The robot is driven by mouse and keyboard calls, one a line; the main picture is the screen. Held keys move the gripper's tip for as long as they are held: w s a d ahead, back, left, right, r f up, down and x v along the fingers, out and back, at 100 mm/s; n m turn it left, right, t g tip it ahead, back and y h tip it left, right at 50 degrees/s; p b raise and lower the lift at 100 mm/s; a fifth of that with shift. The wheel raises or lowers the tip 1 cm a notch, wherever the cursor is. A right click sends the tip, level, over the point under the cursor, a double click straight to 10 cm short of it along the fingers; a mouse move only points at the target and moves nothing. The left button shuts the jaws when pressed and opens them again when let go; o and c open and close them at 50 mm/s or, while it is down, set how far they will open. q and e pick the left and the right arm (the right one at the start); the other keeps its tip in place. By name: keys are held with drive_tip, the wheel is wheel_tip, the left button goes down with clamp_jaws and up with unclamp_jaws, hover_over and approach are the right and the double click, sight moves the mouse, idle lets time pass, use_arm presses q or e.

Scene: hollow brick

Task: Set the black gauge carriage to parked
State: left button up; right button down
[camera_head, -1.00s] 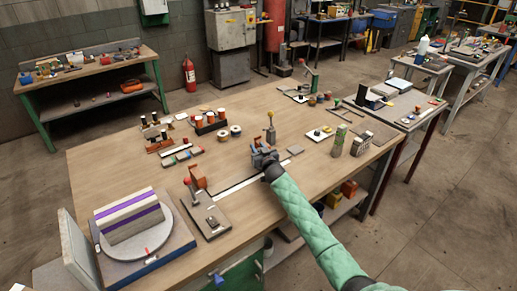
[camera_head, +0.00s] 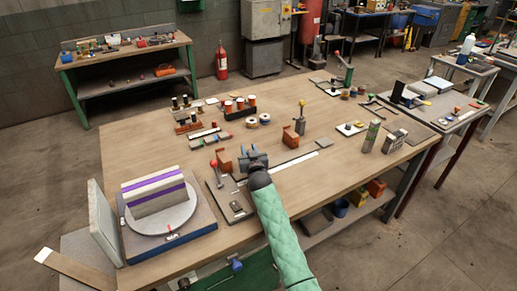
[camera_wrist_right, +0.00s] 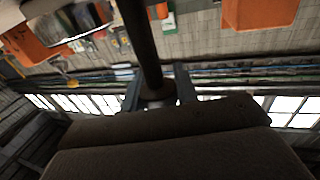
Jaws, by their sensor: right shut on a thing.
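My right gripper (camera_head: 254,158) is over the long dark rail (camera_head: 285,166) with a white strip, near its left end. In the right wrist view, its fingers (camera_wrist_right: 158,92) are shut on a dark upright post (camera_wrist_right: 143,40), which I take to be part of the black gauge carriage. The carriage's body is largely hidden by the gripper in the head view. One orange block (camera_head: 225,160) stands just left of the gripper, with a small gap. Another orange block (camera_head: 290,137) stands to its right, farther along the rail. My left gripper is not in view.
A grey plate (camera_head: 238,208) with a red-knobbed lever (camera_head: 214,165) lies close left of the gripper. A turntable (camera_head: 150,232) bearing a striped block (camera_head: 152,193) stands at the front left. Bare tabletop (camera_head: 330,175) lies to the right of my arm.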

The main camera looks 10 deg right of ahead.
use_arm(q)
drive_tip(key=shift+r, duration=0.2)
use_arm(e)
drive_tip(key=shift+s+a, duration=0.15)
drive_tip(key=shift+a, duration=0.3)
drive_tip(key=c, duration=1.1)
unclamp_jaws()
drive_tip(key=shift+o, duration=0.2)
drive_tip(key=shift+s+f, duration=0.1)
drive_tip(key=shift+s, duration=0.15)
use_arm(q)
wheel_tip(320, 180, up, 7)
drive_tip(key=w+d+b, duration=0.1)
drive_tip(key=b, duration=0.1)
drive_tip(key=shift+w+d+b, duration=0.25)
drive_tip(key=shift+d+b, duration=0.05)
use_arm(e)
drive_tip(key=s, duration=0.7)
drive_tip(key=shift+d, duration=0.35)
